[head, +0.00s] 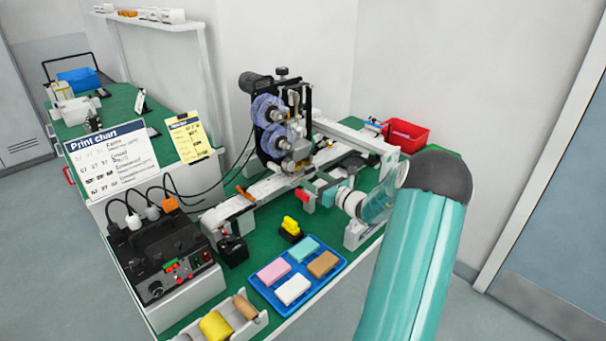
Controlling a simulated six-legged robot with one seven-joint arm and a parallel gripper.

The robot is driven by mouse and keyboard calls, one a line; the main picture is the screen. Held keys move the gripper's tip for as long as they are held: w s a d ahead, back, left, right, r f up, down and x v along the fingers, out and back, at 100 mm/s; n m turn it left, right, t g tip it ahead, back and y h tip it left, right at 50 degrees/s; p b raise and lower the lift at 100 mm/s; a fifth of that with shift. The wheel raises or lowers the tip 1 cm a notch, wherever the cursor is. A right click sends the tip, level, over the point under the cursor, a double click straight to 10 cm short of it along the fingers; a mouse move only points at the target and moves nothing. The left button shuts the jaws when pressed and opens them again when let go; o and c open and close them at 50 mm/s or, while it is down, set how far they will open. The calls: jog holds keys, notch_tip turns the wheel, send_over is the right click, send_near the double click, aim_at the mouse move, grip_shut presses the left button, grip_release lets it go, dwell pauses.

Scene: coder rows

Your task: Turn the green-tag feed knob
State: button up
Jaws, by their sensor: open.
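A dark control box (160,260) stands at the front left on a light base. Its front panel has small knobs, one at its left (156,288), and small red and green marks. I cannot tell which knob carries the green tag. The coder machine (275,130) with blue-violet reels stands at the back middle, with a dark knob (282,72) on top. My teal arm bends down from the right, and my gripper (308,192) is open at its end, over the middle of the bench. It is apart from the control box. Its fingertips are small and partly unclear.
A blue tray (258,283) with coloured blocks lies at the front. A yellow-and-black item (291,228) and a small black device (232,249) stand behind it. A rack with a yellow roll (215,326) is at the front edge. Cables run behind the box. A red bin (405,136) is at the back right.

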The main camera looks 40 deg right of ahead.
jog(key=s, duration=0.4)
dwell(0.7)
jog(key=a+r+n+g+y, duration=0.25)
jog(key=a+n, duration=0.35)
jog(key=a, duration=0.4)
jog(key=a+r+n+g+y, duration=0.25)
jog(key=a+n+g, duration=0.2)
jog(key=a, duration=0.65)
jog(key=a+r+n+g+y, duration=0.2)
jog(key=a+r+n, duration=0.1)
jog(key=a+n, duration=0.55)
jog(key=s+a+r+n+g+h, duration=0.2)
jog(key=s+a+n+g, duration=0.2)
jog(key=s+a+n, duration=0.55)
jog(key=s+a+r+n+h, duration=0.1)
jog(key=s+a+n+h, duration=0.1)
jog(key=s+n, duration=0.2)
jog(key=s+a+r+n+h, duration=0.2)
jog(key=s+a+n+h, duration=0.1)
jog(key=s, duration=0.4)
jog(key=shift+a+r+n+t+h, duration=0.2)
jog(key=shift+r+n+t+h, duration=0.1)
jog(key=shift+n, duration=0.35)
